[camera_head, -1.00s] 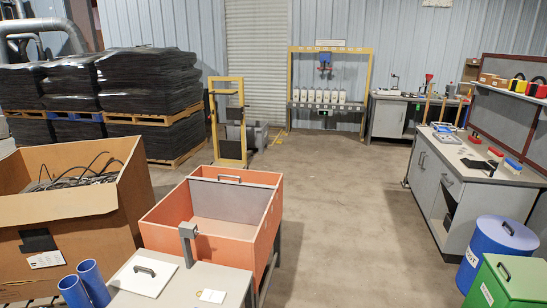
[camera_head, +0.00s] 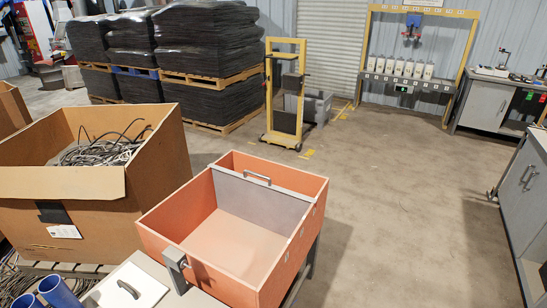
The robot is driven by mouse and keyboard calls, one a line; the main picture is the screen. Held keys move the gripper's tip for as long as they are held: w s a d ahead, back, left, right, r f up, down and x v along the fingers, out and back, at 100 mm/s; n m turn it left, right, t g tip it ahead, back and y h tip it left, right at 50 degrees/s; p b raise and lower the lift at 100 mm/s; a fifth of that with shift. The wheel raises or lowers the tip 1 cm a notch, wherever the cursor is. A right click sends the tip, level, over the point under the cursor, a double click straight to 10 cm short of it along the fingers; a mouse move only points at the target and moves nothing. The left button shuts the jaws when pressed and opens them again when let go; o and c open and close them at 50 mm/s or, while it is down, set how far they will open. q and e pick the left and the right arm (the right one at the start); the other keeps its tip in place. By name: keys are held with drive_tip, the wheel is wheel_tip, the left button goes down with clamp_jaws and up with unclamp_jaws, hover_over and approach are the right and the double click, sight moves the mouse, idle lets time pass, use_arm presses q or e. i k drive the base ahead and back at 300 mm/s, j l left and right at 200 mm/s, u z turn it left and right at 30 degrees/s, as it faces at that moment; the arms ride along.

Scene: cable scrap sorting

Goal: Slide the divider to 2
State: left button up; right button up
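The orange sorting bin (camera_head: 171,218) stands on dark legs in the lower middle of the head view. A grey divider (camera_head: 262,203) with a metal handle (camera_head: 257,178) stands across it, nearer its far end. Small marks (camera_head: 302,232) run along the bin's right rim, but they are too small to read. The bin looks empty on the near side of the divider; the floor behind it is hidden. Neither of my grippers is in view.
A cardboard box of cable scrap (camera_head: 62,185) stands close left of the bin. A grey bench with a white lid (camera_head: 128,287) and blue tubes (camera_head: 57,292) is in front. A yellow cart (camera_head: 286,95) stands behind. The floor to the right (camera_head: 420,200) is clear.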

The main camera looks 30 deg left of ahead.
sight(279, 210)
drive_tip(key=i+u, duration=0.15)
drive_tip(key=i, duration=0.35)
drive_tip(key=i+l+u, duration=0.2)
drive_tip(key=i, duration=0.3)
drive_tip(key=i+l+u, duration=0.15)
drive_tip(key=i, duration=0.35)
drive_tip(key=i+l+u, duration=0.15)
drive_tip(key=i+u, duration=0.2)
drive_tip(key=i+l+u, duration=0.2)
drive_tip(key=u, duration=0.2)
drive_tip(key=i+l+u, duration=0.55)
drive_tip(key=l+u, duration=0.2)
drive_tip(key=l, duration=0.2)
